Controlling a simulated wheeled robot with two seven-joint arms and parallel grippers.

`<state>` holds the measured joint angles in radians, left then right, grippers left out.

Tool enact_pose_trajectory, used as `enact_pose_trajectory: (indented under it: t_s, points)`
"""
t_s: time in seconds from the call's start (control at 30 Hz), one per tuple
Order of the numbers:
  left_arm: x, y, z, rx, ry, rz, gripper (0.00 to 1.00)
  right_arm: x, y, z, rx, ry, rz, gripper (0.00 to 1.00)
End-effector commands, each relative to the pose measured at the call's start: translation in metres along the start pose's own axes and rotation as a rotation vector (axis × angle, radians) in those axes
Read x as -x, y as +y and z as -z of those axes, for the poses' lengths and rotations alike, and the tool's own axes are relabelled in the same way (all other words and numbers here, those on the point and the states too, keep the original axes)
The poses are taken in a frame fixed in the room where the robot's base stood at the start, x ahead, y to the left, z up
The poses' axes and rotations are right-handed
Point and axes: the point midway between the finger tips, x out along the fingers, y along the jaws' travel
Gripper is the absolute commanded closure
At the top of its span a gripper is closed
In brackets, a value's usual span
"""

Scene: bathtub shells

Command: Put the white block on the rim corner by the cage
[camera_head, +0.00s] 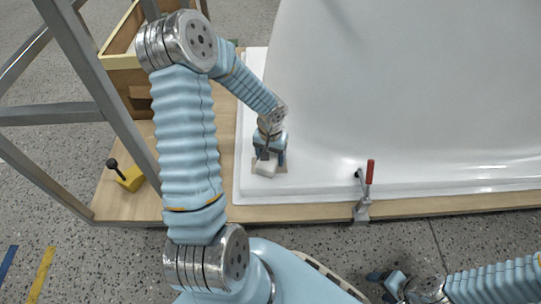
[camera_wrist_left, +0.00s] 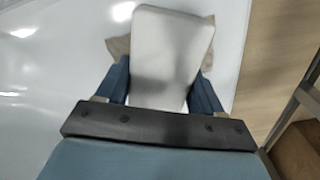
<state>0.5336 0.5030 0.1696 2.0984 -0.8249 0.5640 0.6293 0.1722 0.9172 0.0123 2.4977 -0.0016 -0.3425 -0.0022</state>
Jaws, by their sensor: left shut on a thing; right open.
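The white block (camera_head: 265,169) is between the fingers of my left gripper (camera_head: 269,158), which is shut on it. In the left wrist view the block (camera_wrist_left: 170,55) stands out between the blue fingers of the gripper (camera_wrist_left: 163,85). The block is over the near left rim corner of the white tub shell (camera_head: 249,181), beside the grey metal cage (camera_head: 119,118). A tan patch (camera_wrist_left: 118,47) shows on the rim beneath the block; I cannot tell whether the block touches it. My right gripper (camera_head: 388,285) is open and empty at the bottom right, away from the tub.
A toggle clamp with a red handle (camera_head: 369,172) stands on the near edge, right of the block. A yellow block with a black knob (camera_head: 128,178) lies on the wooden board (camera_head: 116,208) inside the cage. A wooden box (camera_head: 124,62) stands behind.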

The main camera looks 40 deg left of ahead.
Motion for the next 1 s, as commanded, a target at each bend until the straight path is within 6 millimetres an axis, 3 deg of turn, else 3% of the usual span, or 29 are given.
enact_pose_trajectory:
  t_s: [0.1,0.13,0.3,0.67,1.0]
  points:
    - [-0.004,0.0,0.0,-0.001,0.0,0.0,0.61,-0.005,0.002,0.0,0.0,0.001,0.0,0.32]
    - [-0.003,0.0,0.0,-0.001,0.0,0.0,0.3,-0.004,0.001,0.0,0.0,0.001,0.0,0.32]
    - [-0.003,0.0,0.0,-0.001,0.0,0.0,0.07,-0.003,0.001,0.0,0.0,0.001,0.0,0.32]
    - [0.006,0.0,0.0,0.001,0.001,0.001,0.07,0.003,-0.001,0.0,0.0,0.001,0.0,0.32]
    - [0.081,-0.001,0.001,0.001,0.004,0.002,0.07,0.022,-0.006,0.001,-0.001,0.006,-0.005,0.32]
